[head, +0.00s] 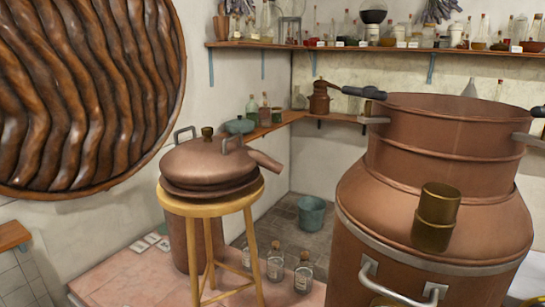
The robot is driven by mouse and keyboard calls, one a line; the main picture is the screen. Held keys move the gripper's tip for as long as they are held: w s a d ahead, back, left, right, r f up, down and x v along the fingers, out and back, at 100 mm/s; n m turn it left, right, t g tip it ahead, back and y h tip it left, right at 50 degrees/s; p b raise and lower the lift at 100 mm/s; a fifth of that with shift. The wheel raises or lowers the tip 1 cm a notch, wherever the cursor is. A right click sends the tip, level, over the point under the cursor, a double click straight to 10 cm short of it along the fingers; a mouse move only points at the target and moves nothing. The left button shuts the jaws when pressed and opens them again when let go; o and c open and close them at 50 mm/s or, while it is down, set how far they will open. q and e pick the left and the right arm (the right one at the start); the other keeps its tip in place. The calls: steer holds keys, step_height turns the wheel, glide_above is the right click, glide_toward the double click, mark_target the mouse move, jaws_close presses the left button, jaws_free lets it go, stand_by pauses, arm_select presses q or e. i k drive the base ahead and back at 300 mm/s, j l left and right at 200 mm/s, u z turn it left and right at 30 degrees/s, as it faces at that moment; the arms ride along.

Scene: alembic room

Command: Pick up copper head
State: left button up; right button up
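The copper head (210,163) is a wide domed copper lid with a short spout pointing to the lower right. It has two grey handles and a small brass knob on top. It rests on a round wooden stool (213,203) left of the middle. Neither of my grippers shows in the head view. Nothing is seen holding the copper head.
A large open copper still (435,215) fills the right side. Small bottles (274,262) stand on the floor by the stool. A teal bucket (311,214) sits in the corner. Shelves (430,48) with glassware line the walls. A big wavy round panel (90,90) hangs at left.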

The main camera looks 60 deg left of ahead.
mark_target(209, 166)
steer(key=u, duration=2.5)
steer(key=j, duration=0.15)
steer(key=k, duration=0.05)
